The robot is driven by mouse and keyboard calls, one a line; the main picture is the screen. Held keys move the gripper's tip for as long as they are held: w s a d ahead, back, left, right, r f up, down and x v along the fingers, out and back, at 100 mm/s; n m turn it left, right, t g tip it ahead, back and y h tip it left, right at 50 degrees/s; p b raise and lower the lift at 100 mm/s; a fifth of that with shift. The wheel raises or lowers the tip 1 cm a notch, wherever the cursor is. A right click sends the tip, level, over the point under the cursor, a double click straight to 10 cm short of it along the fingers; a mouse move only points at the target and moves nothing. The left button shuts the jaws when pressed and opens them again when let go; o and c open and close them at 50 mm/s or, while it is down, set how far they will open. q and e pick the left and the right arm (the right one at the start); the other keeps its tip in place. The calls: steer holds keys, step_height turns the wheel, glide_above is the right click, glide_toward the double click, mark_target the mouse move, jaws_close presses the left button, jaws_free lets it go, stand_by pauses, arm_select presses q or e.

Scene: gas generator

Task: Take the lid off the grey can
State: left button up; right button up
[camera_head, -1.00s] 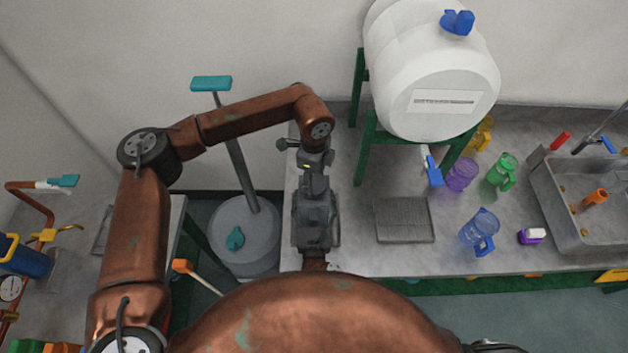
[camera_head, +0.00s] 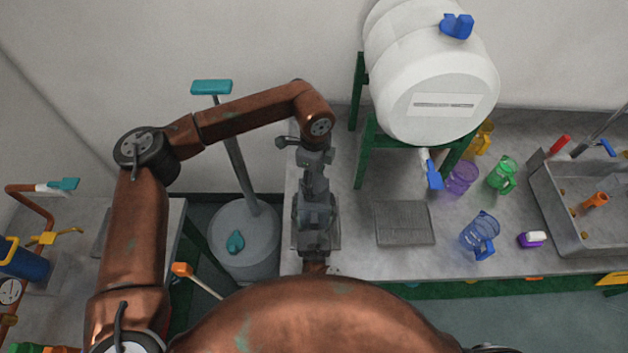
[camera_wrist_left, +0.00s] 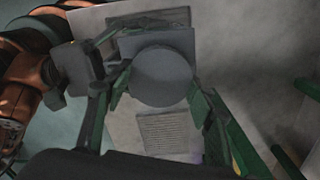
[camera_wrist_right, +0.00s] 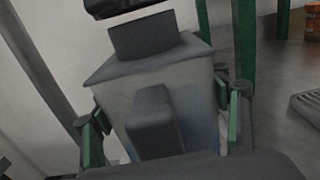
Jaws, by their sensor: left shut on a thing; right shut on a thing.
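The grey can (camera_wrist_right: 192,98) is boxy, with sloped shoulders and a dark neck (camera_wrist_right: 150,36), in the right wrist view. My right gripper (camera_wrist_right: 165,130) is shut on its body, with green-padded fingers on either side. In the left wrist view my left gripper (camera_wrist_left: 158,98) is shut on the round dark grey lid (camera_wrist_left: 162,76), fingers at its edges. A dark rounded piece, apparently the lid, shows just above the neck with a narrow gap. In the head view my left gripper (camera_head: 315,212) is over the can at the counter's left end; my right gripper is hidden.
A white barrel (camera_head: 440,100) on a green stand is right of the can. A drip tray (camera_head: 404,222), several coloured mugs and a sink (camera_head: 560,215) are on the counter (camera_head: 375,262). A grey drum (camera_head: 245,262) with a teal-handled pump is at the left.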

mark_target(314, 183)
arm_select(q)
steer(key=shift+r, duration=0.15)
steer(key=shift+r, duration=1.9)
arm_select(e)
steer(key=o, duration=2.4)
steer(key=shift+o, duration=0.2)
